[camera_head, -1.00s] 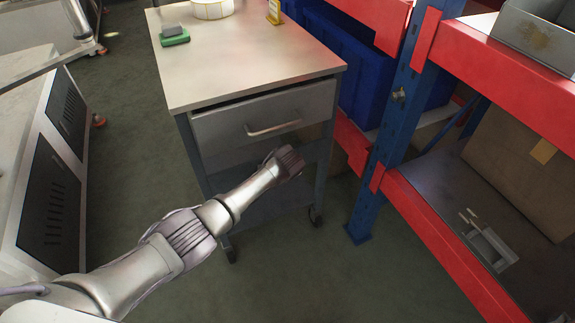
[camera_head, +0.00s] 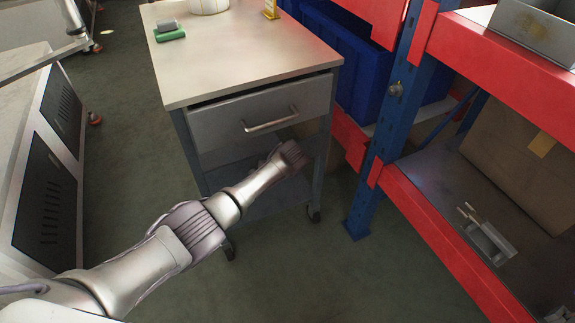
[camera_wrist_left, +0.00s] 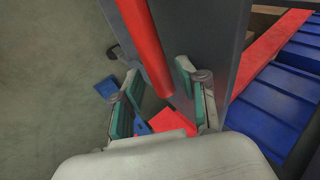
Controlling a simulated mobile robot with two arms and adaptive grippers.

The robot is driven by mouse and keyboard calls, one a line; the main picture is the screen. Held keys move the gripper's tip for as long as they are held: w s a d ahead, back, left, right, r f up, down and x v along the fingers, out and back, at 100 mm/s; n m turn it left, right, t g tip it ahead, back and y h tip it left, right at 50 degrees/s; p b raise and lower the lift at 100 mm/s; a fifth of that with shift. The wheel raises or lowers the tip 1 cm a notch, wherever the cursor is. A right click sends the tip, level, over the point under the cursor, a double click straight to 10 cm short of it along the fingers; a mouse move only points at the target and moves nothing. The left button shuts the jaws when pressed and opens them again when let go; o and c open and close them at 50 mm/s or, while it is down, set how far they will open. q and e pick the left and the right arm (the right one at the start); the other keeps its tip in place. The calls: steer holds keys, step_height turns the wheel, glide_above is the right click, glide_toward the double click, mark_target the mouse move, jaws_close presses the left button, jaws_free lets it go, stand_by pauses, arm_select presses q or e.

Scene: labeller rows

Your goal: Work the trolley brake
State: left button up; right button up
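The trolley (camera_head: 265,92) stands ahead, with a pale top, a grey drawer with a bar handle, and dark casters. In the left wrist view a red bar (camera_wrist_left: 147,40), seemingly the brake lever, runs along a dark grey trolley panel (camera_wrist_left: 207,35). My left gripper (camera_wrist_left: 158,72) is open, its teal-padded fingers on either side of the bar's lower end. I cannot tell whether either finger touches it. In the head view my left arm reaches in front of the trolley below the drawer; its fingers and the red bar are hidden there. My right gripper is not in view.
A red and blue rack (camera_head: 375,165) stands close at the trolley's right, with blue bins (camera_head: 335,50) behind. A grey cabinet (camera_head: 50,175) is at the left. Green and white items lie on the trolley top. Floor is clear between cabinet and trolley.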

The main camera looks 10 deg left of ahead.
arm_select(q)
steer(key=shift+r, duration=0.2)
steer(key=a+v, duration=0.1)
steer(key=v, duration=0.6)
steer(key=shift+s+d+r, duration=0.25)
steer(key=shift+s+d, duration=0.05)
steer(key=shift+d, duration=0.25)
